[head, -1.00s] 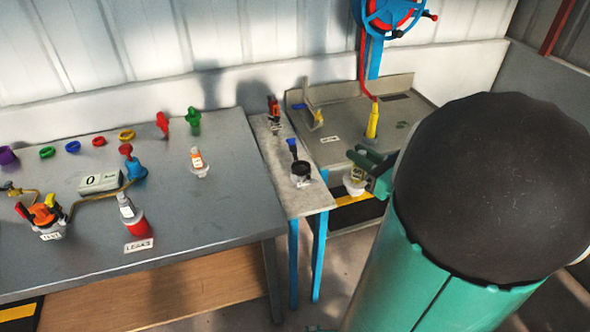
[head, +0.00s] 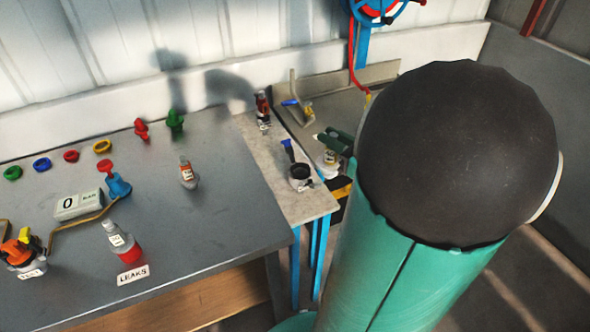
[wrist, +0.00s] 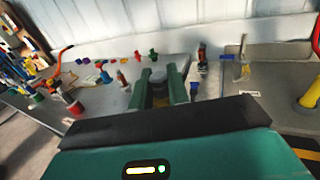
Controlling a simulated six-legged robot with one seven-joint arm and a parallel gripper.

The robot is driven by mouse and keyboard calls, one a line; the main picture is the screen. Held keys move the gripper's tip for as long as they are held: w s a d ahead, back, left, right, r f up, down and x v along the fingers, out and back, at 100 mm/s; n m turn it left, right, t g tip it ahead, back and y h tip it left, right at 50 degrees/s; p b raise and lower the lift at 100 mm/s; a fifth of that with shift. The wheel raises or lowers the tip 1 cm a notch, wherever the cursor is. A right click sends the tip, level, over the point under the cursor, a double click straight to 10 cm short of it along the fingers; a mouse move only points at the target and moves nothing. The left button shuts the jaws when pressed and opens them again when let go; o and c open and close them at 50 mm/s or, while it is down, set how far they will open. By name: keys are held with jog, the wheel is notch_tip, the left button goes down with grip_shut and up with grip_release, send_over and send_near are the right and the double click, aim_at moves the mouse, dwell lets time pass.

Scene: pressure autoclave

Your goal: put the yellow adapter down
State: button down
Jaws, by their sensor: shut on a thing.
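My gripper (head: 333,148), with green fingers, is shut on a small bottle-shaped piece with a pale base and a yellowish labelled band, which I take for the yellow adapter (head: 329,163). It is held up just right of the narrow grey table (head: 318,205), beside a black cup (head: 299,172). In the wrist view, the two green fingers (wrist: 158,88) stand either side of the adapter's grey top (wrist: 158,75). The rest of the adapter is hidden there by my gripper.
The bench's front right part is clear. A yellow cone (wrist: 309,94) stands at right.

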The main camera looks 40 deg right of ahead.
jog(key=w+d+f, duration=0.2)
jog(key=w+f, duration=1.1)
jog(key=shift+d, duration=0.3)
jog(key=c, duration=1.1)
grip_release()
jog(key=shift+f, duration=0.1)
jog(key=shift+c, duration=0.2)
